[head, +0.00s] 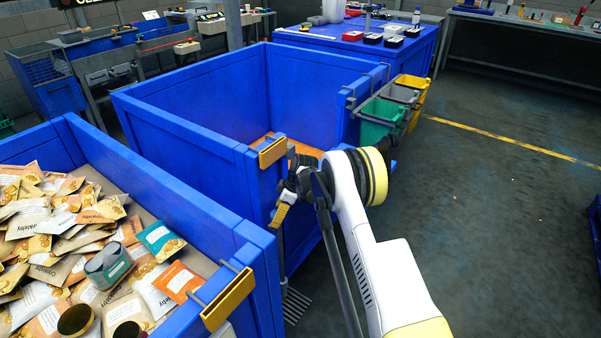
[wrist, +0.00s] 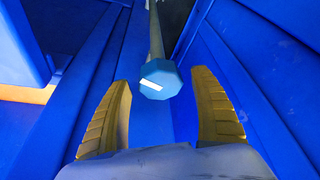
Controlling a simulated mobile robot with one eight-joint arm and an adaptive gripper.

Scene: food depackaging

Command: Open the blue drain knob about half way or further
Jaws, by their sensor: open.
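The blue drain knob (wrist: 160,79) shows in the wrist view as a faceted light-blue knob with a white mark on its face. It sits at the end of a long rod (wrist: 156,32) beside the blue bin walls. My gripper (wrist: 165,108) is open, with its two yellow ribbed fingers on either side of and a little short of the knob; I see no contact. In the head view my gripper (head: 281,205) is at the corner of the blue bin, pointing down. The knob is hidden there.
A blue bin (head: 180,122) stands behind my gripper, and another blue bin (head: 170,190) full of food packets is at left. Yellow handles (head: 229,299) stick out from the bins. Small green, grey and yellow bins (head: 382,110) hang at right. The floor at right is clear.

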